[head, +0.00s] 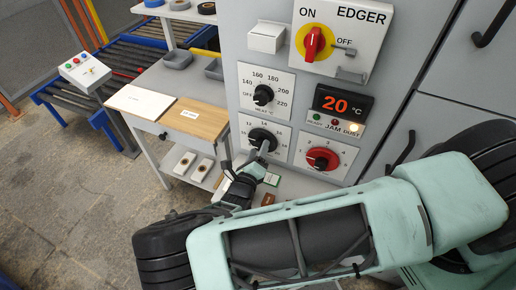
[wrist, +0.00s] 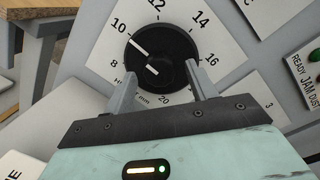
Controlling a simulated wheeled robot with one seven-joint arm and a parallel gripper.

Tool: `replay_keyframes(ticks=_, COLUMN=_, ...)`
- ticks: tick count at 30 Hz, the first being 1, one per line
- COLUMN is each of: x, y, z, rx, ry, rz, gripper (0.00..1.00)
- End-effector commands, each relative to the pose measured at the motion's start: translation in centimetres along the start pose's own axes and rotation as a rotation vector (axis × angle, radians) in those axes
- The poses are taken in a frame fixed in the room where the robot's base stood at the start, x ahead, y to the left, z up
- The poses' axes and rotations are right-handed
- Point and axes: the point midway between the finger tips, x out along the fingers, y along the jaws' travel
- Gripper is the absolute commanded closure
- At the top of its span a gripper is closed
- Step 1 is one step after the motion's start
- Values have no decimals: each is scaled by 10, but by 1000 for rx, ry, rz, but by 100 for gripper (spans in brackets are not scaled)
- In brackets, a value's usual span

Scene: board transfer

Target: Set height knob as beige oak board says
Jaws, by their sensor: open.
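The height knob (wrist: 165,50) is a round black dial on a white plate marked in mm, with numbers from 8 to 20. Its white pointer line aims close to 10 in the wrist view. In the head view the knob (head: 262,136) sits below the °C dial. My gripper (wrist: 160,72) is open, its two fingertips at the lower left and right edges of the knob; contact cannot be told. In the head view my gripper (head: 264,148) is just below the knob. The beige oak board (head: 208,122) lies on the side table with a white label (head: 190,113), too small to read.
A white board (head: 140,100) lies left of the oak board. The panel also holds a temperature knob (head: 263,95), a red knob (head: 322,159), a display reading 20 °C (head: 343,103) and a red-yellow ON/OFF switch (head: 314,43). Grey trays (head: 178,59) stand behind.

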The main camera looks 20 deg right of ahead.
Motion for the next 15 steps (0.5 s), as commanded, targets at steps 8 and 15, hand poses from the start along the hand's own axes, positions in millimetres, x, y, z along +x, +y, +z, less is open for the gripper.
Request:
replay_keyframes(ticks=8, x=3, y=0, z=0, rx=0, ry=0, rz=0, gripper=44)
replay_keyframes(ticks=15, x=2, y=0, z=0, rx=0, ry=0, rz=0, gripper=88)
